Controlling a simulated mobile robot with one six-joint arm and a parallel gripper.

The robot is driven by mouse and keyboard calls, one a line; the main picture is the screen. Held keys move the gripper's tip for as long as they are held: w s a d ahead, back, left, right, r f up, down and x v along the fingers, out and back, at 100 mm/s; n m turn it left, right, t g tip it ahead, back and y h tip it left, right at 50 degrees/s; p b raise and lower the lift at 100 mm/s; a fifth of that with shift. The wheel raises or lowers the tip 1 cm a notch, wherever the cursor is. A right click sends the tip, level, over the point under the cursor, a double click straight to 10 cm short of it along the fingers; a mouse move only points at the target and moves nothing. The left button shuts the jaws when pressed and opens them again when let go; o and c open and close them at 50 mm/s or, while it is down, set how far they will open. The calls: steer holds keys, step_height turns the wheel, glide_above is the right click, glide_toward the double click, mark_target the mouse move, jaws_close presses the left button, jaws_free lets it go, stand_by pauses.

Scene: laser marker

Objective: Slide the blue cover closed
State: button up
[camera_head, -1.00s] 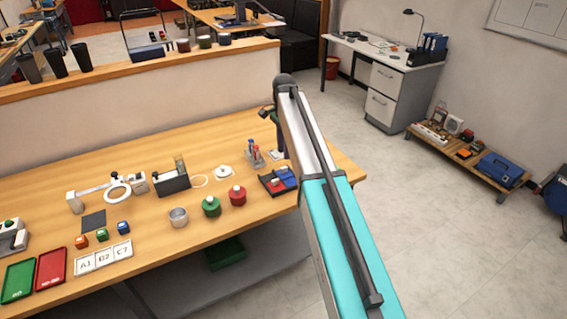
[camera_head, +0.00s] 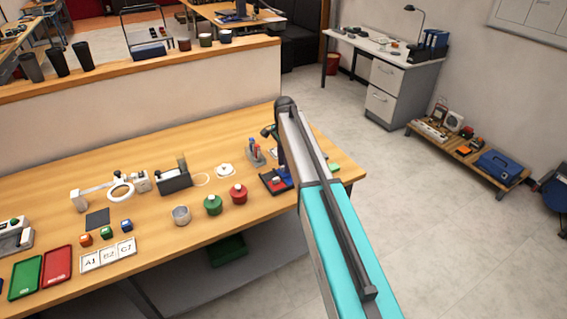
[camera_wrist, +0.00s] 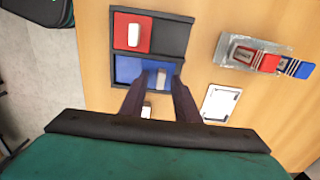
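A dark two-row tray (camera_wrist: 175,39) lies on the wooden table; it also shows in the head view (camera_head: 266,188), partly behind my arm. In the wrist view, a red cover (camera_wrist: 122,36) with a white handle is at the left of the far row. The blue cover (camera_wrist: 129,68) is in the near row, with a pale handle (camera_wrist: 162,78) towards its right. My gripper (camera_wrist: 158,80) is open above the near row, its fingers on either side of this handle, with a gap visible. Contact cannot be told. The fingers hide part of the near edge.
A clear holder (camera_wrist: 229,50) with red and blue items stands right of the tray. A white card (camera_wrist: 220,103) lies nearer, to the right. The table's edge and floor are close by.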

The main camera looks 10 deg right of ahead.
jaws_close()
steer(key=shift+s+d+b, duration=0.2)
steer(key=shift+s+d, duration=0.05)
steer(key=shift+s, duration=0.55)
steer(key=shift+s+d+b, duration=0.15)
steer(key=shift+s+d, duration=0.15)
steer(key=shift+s, duration=0.55)
steer(key=shift+s+d+b, duration=0.2)
steer(key=shift+s+d, duration=0.05)
steer(key=shift+s, duration=0.55)
steer(key=shift+f, duration=0.1)
jaws_free()
steer(key=shift+s, duration=0.1)
